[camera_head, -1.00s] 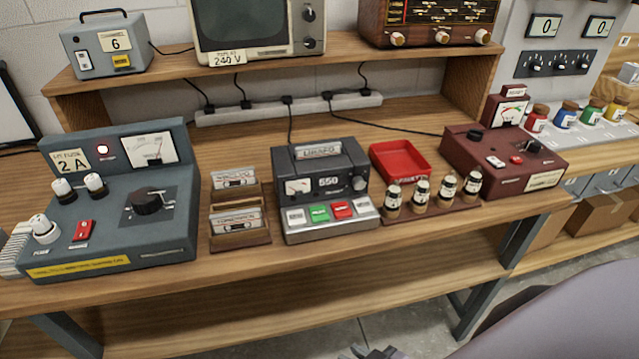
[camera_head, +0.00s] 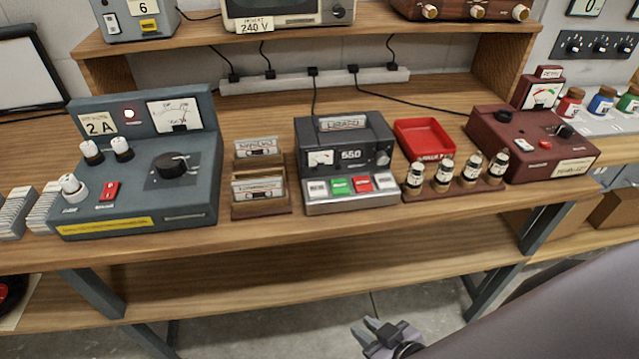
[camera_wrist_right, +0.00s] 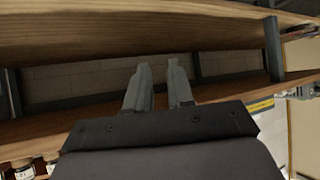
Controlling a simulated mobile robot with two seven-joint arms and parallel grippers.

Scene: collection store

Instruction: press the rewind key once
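The tape deck (camera_head: 345,150), a dark grey box with a dial marked 650 and a labelled cassette on top, stands mid-bench. Its silver front strip carries a row of keys: a white key (camera_head: 313,191), a green key (camera_head: 341,187), a red key (camera_head: 362,184) and another white key (camera_head: 386,183). Their lettering is too small to read. My right gripper (camera_head: 379,328) is low at the bottom of the head view, below and in front of the bench edge, apart from the deck. In the right wrist view its two fingers (camera_wrist_right: 160,88) stand apart with nothing between them. My left gripper is out of view.
A cassette rack (camera_head: 262,209) stands left of the deck, beside a large grey meter unit (camera_head: 150,185). Right are a red tray (camera_head: 424,138), a holder with several small bottles (camera_head: 442,175) and a maroon meter unit (camera_head: 535,145). The bench's front edge (camera_head: 330,222) is clear.

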